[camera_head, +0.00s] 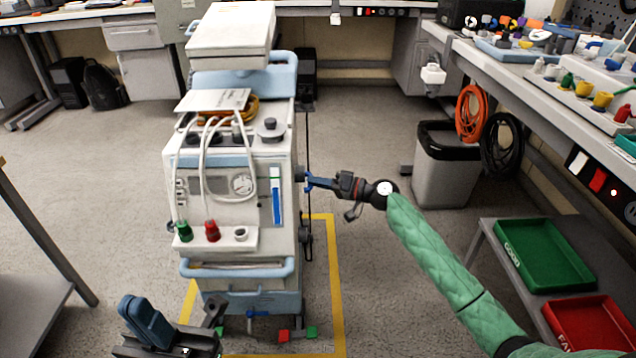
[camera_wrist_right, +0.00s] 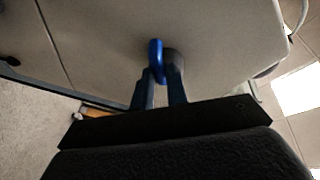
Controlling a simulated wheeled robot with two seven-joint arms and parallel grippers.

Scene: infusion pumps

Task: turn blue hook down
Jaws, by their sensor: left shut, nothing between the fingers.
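The blue hook (camera_head: 304,180) is on the right side of the white infusion pump cart (camera_head: 235,165). The right wrist view shows the hook (camera_wrist_right: 155,60) close up, standing out from the pale panel beside a dark round part. My right gripper (camera_head: 312,182) is at the cart's side. In the right wrist view, the fingertips of my right gripper (camera_wrist_right: 160,83) are at the lower end of the hook; whether they grip it is unclear. My left gripper (camera_head: 133,305) is shut and empty at the lower left, in front of the cart.
Yellow floor tape (camera_head: 335,285) surrounds the cart. A grey bin (camera_head: 445,175) stands at right below a workbench. Green (camera_head: 545,255) and red (camera_head: 595,325) trays rest on a low table at lower right. Floor is open left of the cart.

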